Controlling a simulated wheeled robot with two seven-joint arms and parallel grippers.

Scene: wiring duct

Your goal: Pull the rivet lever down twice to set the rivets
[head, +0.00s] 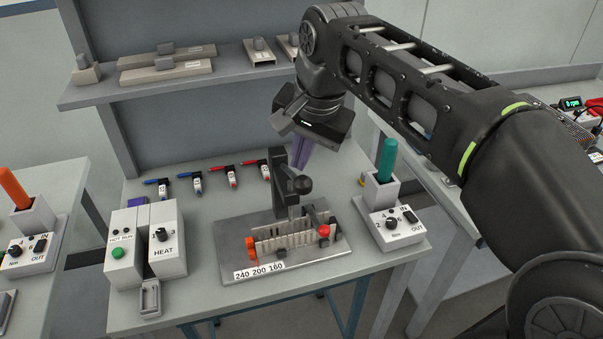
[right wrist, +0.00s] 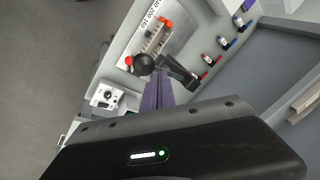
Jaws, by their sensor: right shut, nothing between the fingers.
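The rivet press has a dark post (head: 281,182) and a dark lever with a round ball knob (head: 302,184); the ball (right wrist: 144,64) also shows in the right wrist view. It stands on a grey base plate (head: 232,266) marked 240 200 160. A pale slotted duct piece (head: 285,243) lies in the fixture below it, between an orange knob (head: 250,246) and a red knob (head: 323,231). My right gripper (head: 300,164), with purple fingers, is shut and empty, just above and behind the ball; contact cannot be told. The fingers (right wrist: 158,100) point toward the press. My left gripper is out of view.
A heat control box (head: 166,245) stands left of the press. A torque box (head: 392,226) with a teal-handled driver (head: 386,160) stands at right. Several small red and blue tools (head: 230,176) lie behind. A shelf (head: 200,81) is at the back.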

